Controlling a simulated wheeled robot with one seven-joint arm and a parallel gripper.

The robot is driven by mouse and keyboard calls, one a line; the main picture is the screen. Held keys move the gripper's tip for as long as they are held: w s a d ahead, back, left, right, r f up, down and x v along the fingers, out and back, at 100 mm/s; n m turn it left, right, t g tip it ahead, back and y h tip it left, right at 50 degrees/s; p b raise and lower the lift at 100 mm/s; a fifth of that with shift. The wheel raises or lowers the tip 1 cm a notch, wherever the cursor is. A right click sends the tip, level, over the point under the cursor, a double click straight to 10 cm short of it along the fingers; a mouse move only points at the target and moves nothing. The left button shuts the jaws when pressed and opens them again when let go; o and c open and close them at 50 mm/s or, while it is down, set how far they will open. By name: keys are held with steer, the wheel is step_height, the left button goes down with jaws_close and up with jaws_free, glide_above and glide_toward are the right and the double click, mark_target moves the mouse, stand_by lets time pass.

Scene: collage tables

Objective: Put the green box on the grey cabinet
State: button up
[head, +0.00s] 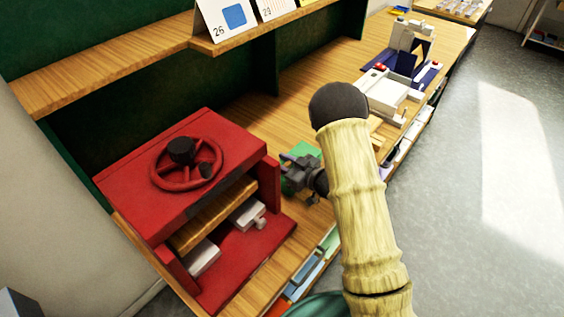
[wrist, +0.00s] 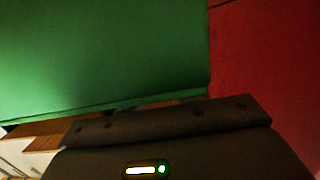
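The green box (head: 304,149) shows in the head view on the wooden table, just right of a red toy unit, partly hidden behind my gripper (head: 290,173). In the wrist view the green box (wrist: 100,55) fills the upper left, very close to my gripper. The gripper's dark body covers the bottom of that view. I cannot make out its fingertips or whether they touch or hold the box. A grey corner (head: 18,304) shows at the lower left of the head view; I cannot tell if it is the grey cabinet.
The red toy unit (head: 205,205) with a steering wheel stands close left of my gripper, and its red side (wrist: 265,60) fills the right of the wrist view. A wooden shelf (head: 120,67) with calendar cards runs above. White toys (head: 390,92) stand farther back. Grey floor is clear at right.

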steer(key=o, duration=0.4)
steer(key=shift+o, duration=0.2)
steer(key=shift+r, duration=0.25)
steer(key=b+v, duration=0.3)
steer(key=v, duration=0.9)
steer(key=shift+f, duration=0.1)
